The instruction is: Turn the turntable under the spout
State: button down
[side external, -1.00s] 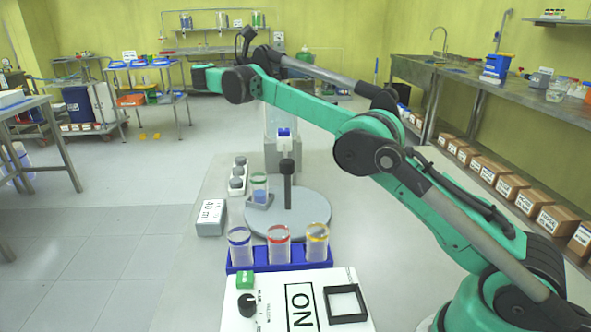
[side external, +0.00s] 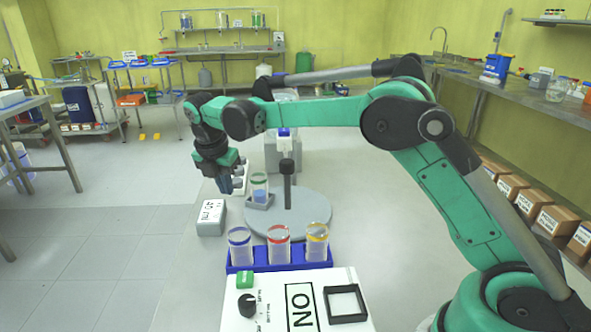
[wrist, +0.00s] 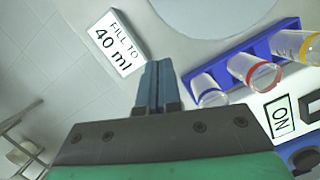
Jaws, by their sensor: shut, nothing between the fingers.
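The grey round turntable (side external: 310,212) lies flat on the pale table, with a dark upright post (side external: 287,185) standing near its middle. A glass vessel with a green rim and blue liquid (side external: 260,190) stands in a grey holder at the turntable's left edge. The spout (side external: 285,141) is a small white and blue part behind the post, in front of a grey column. My gripper (side external: 226,189) points down, shut and empty, to the left of the vessel and apart from it. In the wrist view the closed fingers (wrist: 158,85) show, with the turntable's edge (wrist: 210,18) beyond them.
A "FILL TO 40 ml" block (side external: 211,217) stands near my gripper. A blue rack (side external: 270,266) holds blue-, red- and yellow-rimmed vessels in front of the turntable. A white panel (side external: 262,315) with a knob is nearest. Grey knobs (side external: 239,172) stand partly behind my gripper.

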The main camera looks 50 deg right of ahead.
aim_at(250, 200)
jog(key=x, duration=0.8)
jog(key=shift+d+f, duration=0.1)
jog(key=shift+f, duration=0.25)
jog(key=shift+w+d, duration=0.25)
jog(key=shift+d, duration=0.35)
jog(key=shift+w+d, duration=0.25)
jog(key=shift+d, duration=0.35)
jog(key=shift+w+d, duration=0.3)
jog(key=shift+d, duration=0.4)
jog(key=shift+w+d, duration=0.4)
jog(key=shift+w, duration=0.05)
jog(key=shift+w+d, duration=0.65)
jog(key=shift+d, duration=0.25)
jog(key=shift+w+d, duration=0.35)
jog(key=shift+d, duration=0.45)
